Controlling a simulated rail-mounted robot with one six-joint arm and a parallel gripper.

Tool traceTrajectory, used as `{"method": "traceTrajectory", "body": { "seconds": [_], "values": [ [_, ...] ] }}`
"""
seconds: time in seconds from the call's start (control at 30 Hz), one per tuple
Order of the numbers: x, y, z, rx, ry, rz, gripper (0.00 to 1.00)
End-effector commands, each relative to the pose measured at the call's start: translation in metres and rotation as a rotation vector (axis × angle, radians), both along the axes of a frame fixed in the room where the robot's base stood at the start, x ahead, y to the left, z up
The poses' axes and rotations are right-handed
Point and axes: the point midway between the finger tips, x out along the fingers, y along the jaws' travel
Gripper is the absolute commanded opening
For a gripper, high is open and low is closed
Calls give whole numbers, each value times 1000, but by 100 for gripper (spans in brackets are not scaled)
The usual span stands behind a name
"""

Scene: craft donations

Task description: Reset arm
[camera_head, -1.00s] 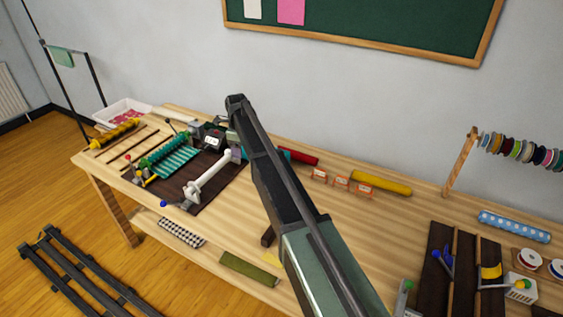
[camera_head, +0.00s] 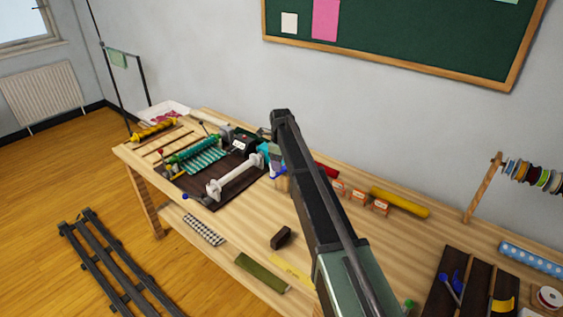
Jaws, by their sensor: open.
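My arm (camera_head: 320,205) rises from the bottom right to a dark elbow (camera_head: 285,120) above the worktable (camera_head: 225,240). The arm crosses in front of the table's middle. My gripper does not show clearly; the far part of the arm is hidden behind the near link or too small to tell apart from the things on the table. No held object can be seen.
A dark board (camera_head: 205,190) at the left bears a white roller (camera_head: 235,178). A small dark block (camera_head: 281,238), a yellow roll (camera_head: 400,202) and orange-white boxes (camera_head: 358,196) lie nearer the arm. Ribbon spools (camera_head: 530,175) hang at right. Bare tabletop lies left of the block.

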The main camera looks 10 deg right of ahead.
Motion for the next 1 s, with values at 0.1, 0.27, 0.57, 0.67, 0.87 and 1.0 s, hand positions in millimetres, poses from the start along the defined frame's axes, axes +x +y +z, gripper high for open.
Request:
{"method": "traceTrajectory", "body": {
  "seconds": [0.1, 0.27, 0.57, 0.67, 0.87, 1.0],
  "values": [
    [0, 0, 0, 0, 0, 50, 63],
    [-17, 0, 0, 0, 0, 490, 63],
    [-261, 0, 0, 0, 1, 1935, 63],
    [-337, 1, 0, 0, 1, 2209, 63],
    [-397, 1, 0, 0, 1, 2255, 63],
    [-394, 1, 0, 0, 1, 2253, 63]
  ]
}}
